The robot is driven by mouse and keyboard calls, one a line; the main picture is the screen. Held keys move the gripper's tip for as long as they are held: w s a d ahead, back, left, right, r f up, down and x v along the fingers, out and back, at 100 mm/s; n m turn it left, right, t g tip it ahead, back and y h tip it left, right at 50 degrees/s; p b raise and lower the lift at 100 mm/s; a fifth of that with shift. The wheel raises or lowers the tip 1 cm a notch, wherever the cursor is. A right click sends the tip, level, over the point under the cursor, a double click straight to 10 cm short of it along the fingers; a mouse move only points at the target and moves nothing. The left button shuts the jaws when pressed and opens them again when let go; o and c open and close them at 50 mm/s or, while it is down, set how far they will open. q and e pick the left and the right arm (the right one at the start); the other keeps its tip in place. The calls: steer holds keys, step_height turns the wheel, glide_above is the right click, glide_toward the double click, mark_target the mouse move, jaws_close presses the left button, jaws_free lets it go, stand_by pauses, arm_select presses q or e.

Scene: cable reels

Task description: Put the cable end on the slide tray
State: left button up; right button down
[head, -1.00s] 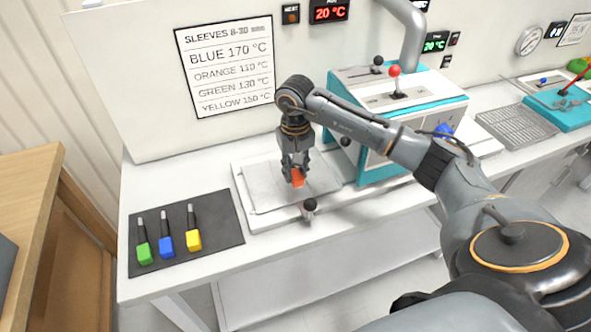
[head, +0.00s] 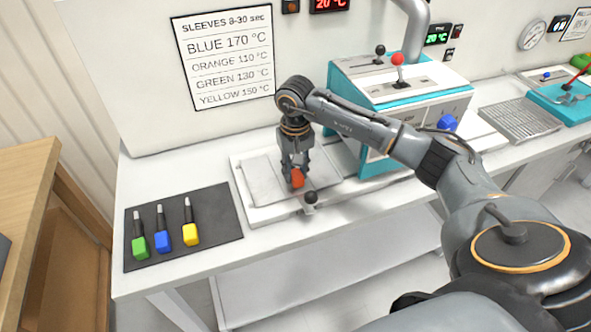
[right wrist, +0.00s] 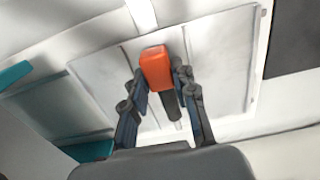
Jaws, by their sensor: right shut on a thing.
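My right gripper (head: 295,178) is shut on the orange cable end (head: 298,178), just over the slide tray (head: 262,184). In the right wrist view the cable end (right wrist: 157,68) shows its orange block and a dark stem between the fingers (right wrist: 160,95). The slide tray (right wrist: 215,65) is a pale flat plate behind it. I cannot tell whether the cable end touches the tray. My left gripper is not in view.
A dark mat (head: 215,220) at left holds green (head: 140,248), blue (head: 162,242) and yellow (head: 190,235) cable ends. The teal and white machine (head: 400,90) stands right of the tray. A black knob (head: 310,197) is at the tray's front.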

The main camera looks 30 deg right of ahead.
steer(key=shift+f, duration=0.35)
steer(key=c, duration=1)
jaws_free()
steer(key=shift+r, duration=0.1)
step_height(320, 180, up, 23)
steer(key=p, duration=0.7)
